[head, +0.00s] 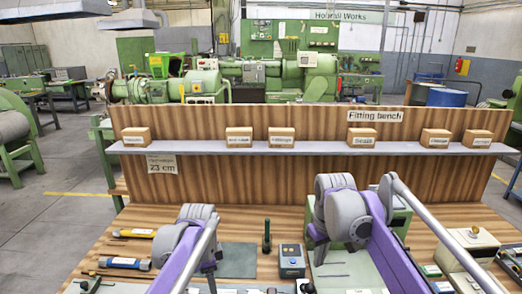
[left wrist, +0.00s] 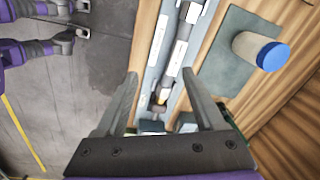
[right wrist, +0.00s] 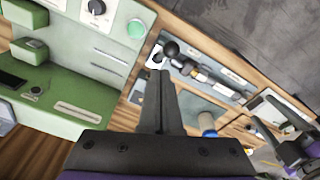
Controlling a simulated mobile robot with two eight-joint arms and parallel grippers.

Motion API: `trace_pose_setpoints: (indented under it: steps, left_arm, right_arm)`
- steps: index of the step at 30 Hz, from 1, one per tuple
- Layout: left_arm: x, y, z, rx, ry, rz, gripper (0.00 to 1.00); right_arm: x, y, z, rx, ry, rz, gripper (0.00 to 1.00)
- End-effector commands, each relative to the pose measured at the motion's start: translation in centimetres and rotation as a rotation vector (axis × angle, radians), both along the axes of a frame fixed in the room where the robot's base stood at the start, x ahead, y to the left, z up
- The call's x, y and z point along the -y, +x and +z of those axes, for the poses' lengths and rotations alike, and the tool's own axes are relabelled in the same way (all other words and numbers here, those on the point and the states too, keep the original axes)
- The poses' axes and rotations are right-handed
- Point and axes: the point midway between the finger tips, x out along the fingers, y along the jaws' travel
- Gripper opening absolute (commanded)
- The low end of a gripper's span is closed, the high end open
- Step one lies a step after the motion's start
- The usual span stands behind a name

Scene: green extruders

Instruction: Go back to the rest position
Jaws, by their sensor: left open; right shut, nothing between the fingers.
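My right gripper (right wrist: 160,76) is shut and empty in the right wrist view, its fingers together above the bench near a green machine (right wrist: 75,75). My left gripper (left wrist: 160,90) is open in the left wrist view, its two fingers spread with nothing held between them. Below it lies a long tray (left wrist: 160,60) with tools.
A white cylinder with a blue cap (left wrist: 262,50) stands on a grey-green mat (left wrist: 222,65). A shelf (head: 310,149) with several small boxes runs along the back.

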Motion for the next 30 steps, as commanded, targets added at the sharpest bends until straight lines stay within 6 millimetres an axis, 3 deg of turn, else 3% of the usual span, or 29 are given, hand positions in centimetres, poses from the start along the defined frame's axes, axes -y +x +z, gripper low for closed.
trace_pose_setpoints:
  steps: [1, 8, 15, 18, 24, 30]
  left_arm:
    - [-0.4, -2.1, 0.4, 0.026, -0.011, 0.079, 0.70]
    - [-1.8, -10.5, 0.2, 0.147, -0.093, 0.471, 0.70]
    - [-2.9, -19.2, -3.1, 0.260, -0.224, 0.862, 0.70]
    - [-3.1, -21.9, -4.8, 0.293, -0.280, 0.991, 0.70]
    - [-3.4, -24.7, -7.1, 0.328, -0.351, 1.140, 0.70]
    - [-3.4, -25.0, -7.4, 0.334, -0.363, 1.165, 0.70]
  right_arm:
    - [0.4, -1.9, -0.3, 0.025, 0.004, -0.027, 0.00]
    - [1.8, -9.9, -3.4, 0.152, 0.034, -0.159, 0.00]
    - [2.9, -18.6, -9.3, 0.280, 0.075, -0.291, 0.00]
    - [3.2, -21.4, -11.8, 0.323, 0.091, -0.334, 0.00]
    - [3.4, -24.4, -14.9, 0.372, 0.112, -0.383, 0.00]
    - [3.5, -24.8, -15.3, 0.380, 0.116, -0.390, 0.00]
